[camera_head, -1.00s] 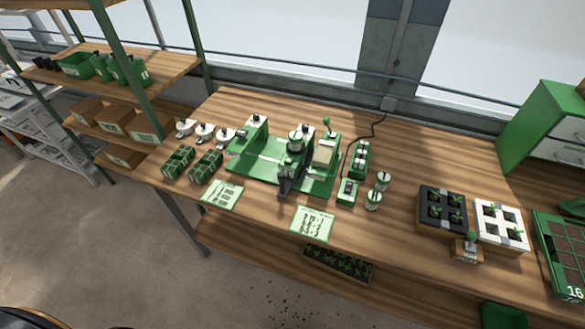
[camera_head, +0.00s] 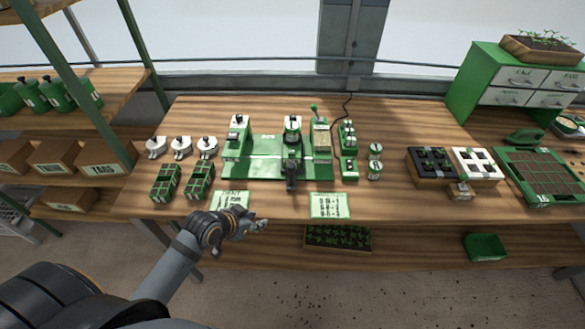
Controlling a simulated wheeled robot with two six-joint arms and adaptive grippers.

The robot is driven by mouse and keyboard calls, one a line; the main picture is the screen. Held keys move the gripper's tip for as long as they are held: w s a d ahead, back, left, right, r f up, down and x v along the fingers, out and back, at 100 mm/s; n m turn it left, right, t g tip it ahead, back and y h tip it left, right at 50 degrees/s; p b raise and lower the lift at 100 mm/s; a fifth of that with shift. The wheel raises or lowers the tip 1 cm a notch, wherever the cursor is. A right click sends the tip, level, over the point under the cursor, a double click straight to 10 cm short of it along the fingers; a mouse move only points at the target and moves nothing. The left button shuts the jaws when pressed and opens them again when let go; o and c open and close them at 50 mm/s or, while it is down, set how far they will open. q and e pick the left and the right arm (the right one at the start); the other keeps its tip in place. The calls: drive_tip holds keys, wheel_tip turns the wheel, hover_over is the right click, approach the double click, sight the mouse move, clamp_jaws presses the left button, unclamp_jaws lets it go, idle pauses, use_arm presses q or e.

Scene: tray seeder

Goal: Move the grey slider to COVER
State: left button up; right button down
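The green seeder machine (camera_head: 262,170) stands on the middle of the wooden bench, with a white-topped post at its left and a dark handle (camera_head: 291,174) at its front. I cannot tell which small grey part is the slider, and no COVER label is readable. My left gripper (camera_head: 258,226) is in front of the bench's front edge, beside the left printed card (camera_head: 231,200). It appears apart from the machine and holds nothing I can make out. Its fingers are too small to judge. My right gripper is not in view.
A second card (camera_head: 330,206) lies at the front edge. A power cord runs behind.

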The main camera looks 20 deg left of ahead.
use_arm(q)
drive_tip(key=w+d+r+m+t+h, duration=0.2)
drive_tip(key=w+r+t+h, duration=0.1)
drive_tip(key=w+r, duration=0.35)
drive_tip(key=t+h, duration=0.1)
approach(290, 167)
drive_tip(key=x, duration=0.9)
drive_tip(key=shift+w+d, duration=0.1)
drive_tip(key=shift+w, duration=0.2)
drive_tip(key=shift+w+d+f, duration=0.3)
drive_tip(key=shift+w+f, duration=0.05)
drive_tip(key=shift+w, duration=0.1)
clamp_jaws()
